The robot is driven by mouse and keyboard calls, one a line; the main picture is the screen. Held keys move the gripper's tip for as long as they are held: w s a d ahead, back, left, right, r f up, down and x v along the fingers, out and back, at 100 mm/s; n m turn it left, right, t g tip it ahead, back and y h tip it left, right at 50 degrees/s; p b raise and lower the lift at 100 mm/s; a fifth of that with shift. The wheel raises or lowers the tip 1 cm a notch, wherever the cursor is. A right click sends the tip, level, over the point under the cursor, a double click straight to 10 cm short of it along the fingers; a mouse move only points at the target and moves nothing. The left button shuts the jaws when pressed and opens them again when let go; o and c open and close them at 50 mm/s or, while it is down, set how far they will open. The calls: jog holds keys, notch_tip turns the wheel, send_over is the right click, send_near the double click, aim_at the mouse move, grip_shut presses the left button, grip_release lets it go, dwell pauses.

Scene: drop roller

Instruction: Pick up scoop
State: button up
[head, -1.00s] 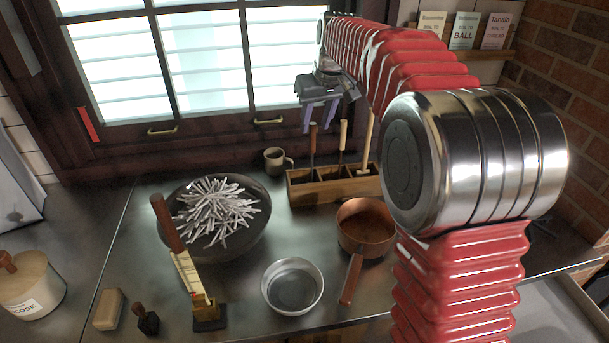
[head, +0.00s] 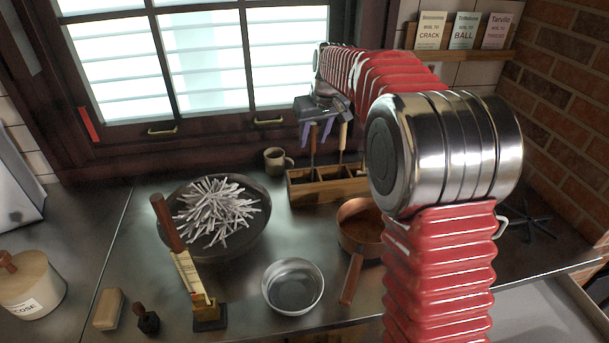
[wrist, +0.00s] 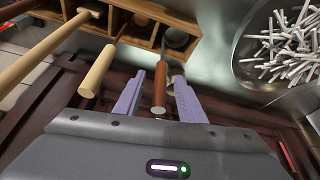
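A brown-handled tool (head: 313,152), which I take to be the scoop, stands in a wooden rack (head: 330,188) below the window. In the wrist view, the scoop (wrist: 161,82) shows a reddish-brown handle with a pale round end, and a dark rounded part lies inside the rack. My gripper (head: 315,146) is above the rack with its two lilac fingers pointing down. In the wrist view, my gripper (wrist: 160,77) is open, with one finger on each side of the brown handle. I see no clear contact; exact depth is hard to tell.
A pale wooden handle (wrist: 98,72) stands close beside the scoop, and a longer wooden handle (wrist: 35,55) is farther left. A mug (head: 275,160), a bowl of white sticks (head: 170,245), a copper pan (head: 352,258) and a metal bowl (head: 292,287) stand nearby.

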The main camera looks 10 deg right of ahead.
jog(key=shift+w+f, duration=0.15)
jog(key=shift+f, duration=0.3)
grip_shut()
dwell(0.5)
